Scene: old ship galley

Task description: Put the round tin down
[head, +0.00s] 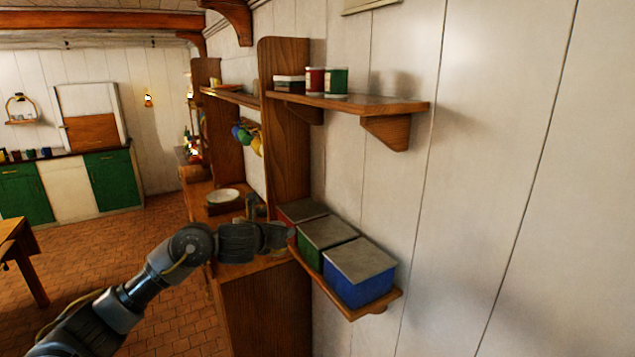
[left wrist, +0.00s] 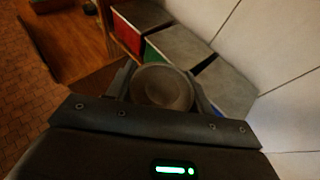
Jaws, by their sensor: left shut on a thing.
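My left gripper (head: 284,236) is shut on a round tin (left wrist: 162,88), which shows as a dull grey-brown round top between the two fingers in the left wrist view. In the head view I cannot make the tin out at the fingertips. The gripper (left wrist: 160,92) is at the left side of the low wall shelf (head: 350,312), close to the red and green boxes there. I cannot tell whether the tin touches anything below it. My right gripper is in neither view.
A red box (head: 302,211), a green box (head: 325,233) and a blue box (head: 360,272), all grey-lidded, fill most of the low shelf. The upper shelf (head: 385,104) holds a red can (head: 315,80) and a green can (head: 336,81); its right end is bare. A bowl (head: 223,196) stands on the counter behind.

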